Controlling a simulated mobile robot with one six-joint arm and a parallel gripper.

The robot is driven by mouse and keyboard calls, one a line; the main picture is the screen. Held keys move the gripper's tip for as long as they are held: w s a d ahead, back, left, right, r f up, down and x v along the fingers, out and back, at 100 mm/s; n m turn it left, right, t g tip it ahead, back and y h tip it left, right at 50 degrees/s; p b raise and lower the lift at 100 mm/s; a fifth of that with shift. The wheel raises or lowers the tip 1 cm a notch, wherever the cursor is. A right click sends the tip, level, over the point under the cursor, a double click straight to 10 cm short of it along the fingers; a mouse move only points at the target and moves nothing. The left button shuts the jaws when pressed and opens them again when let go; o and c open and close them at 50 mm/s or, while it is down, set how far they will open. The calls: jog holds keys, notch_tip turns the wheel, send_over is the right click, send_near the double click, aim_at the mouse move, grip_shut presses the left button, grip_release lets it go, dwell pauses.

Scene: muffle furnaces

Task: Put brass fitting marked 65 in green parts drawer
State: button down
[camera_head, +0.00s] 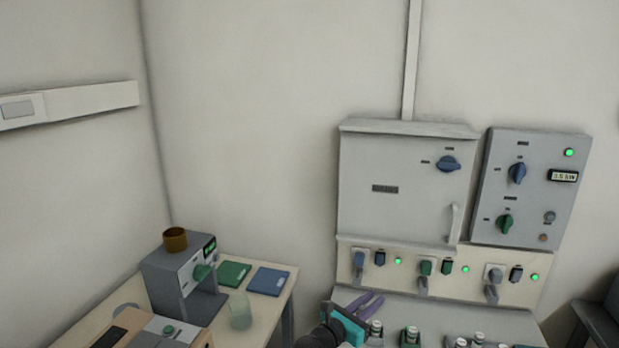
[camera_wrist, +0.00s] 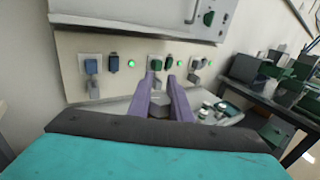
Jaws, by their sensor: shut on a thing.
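My gripper (camera_head: 369,300) has purple fingers and a teal body. It is at the bottom centre of the head view, in front of the ledge below the grey wall panel. In the wrist view my gripper (camera_wrist: 161,76) points at the switch row, its fingers close together with a narrow gap at the tips. No brass fitting with a readable 65 shows. Several small pale-topped cylinders with green parts (camera_head: 411,336) stand on the ledge. I cannot identify a green parts drawer.
A grey cabinet (camera_head: 392,190) and a control box (camera_head: 530,187) with knobs are on the wall above a switch row. At left, a wooden table (camera_head: 259,326) holds a grey machine (camera_head: 170,279) and green and blue pads. Dark bins stand on a bench (camera_wrist: 262,103) at right.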

jog(key=v, duration=0.2)
jog(key=shift+a, duration=0.45)
jog(key=shift+s+d+r+m+g+h, duration=0.2)
jog(key=shift+s+d+m+g+h, duration=0.5)
jog(key=shift+s+d, duration=0.4)
jog(key=shift+s+a, duration=0.1)
jog(key=shift+a, duration=0.05)
jog(key=shift+s, duration=0.1)
